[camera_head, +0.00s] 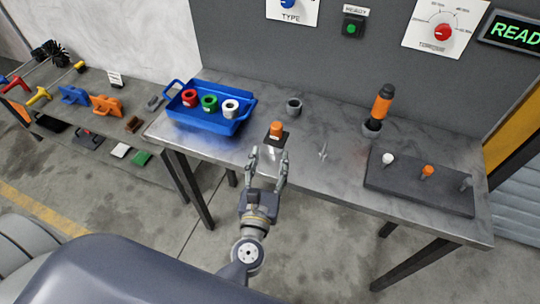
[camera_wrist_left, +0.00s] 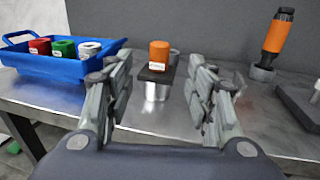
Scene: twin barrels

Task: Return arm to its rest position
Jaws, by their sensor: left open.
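My left gripper (camera_head: 266,170) is open and empty at the front edge of the metal workbench (camera_head: 320,125). Its two fingers also show spread apart in the left wrist view (camera_wrist_left: 162,100). A small orange cylinder (camera_head: 277,130) stands on a dark square base just beyond the fingertips, apart from them. In the left wrist view the orange cylinder (camera_wrist_left: 159,54) shows between and beyond the fingers, with a light label on its base. My right gripper is in neither view.
A blue tray (camera_head: 205,122) with red, green and white rings stands on the left. A grey ring (camera_head: 294,106) sits behind. An orange-handled tool (camera_head: 382,103) stands upright in a holder. A dark block (camera_head: 415,187) with several pegs lies at the right. A side shelf (camera_head: 75,110) holds tools.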

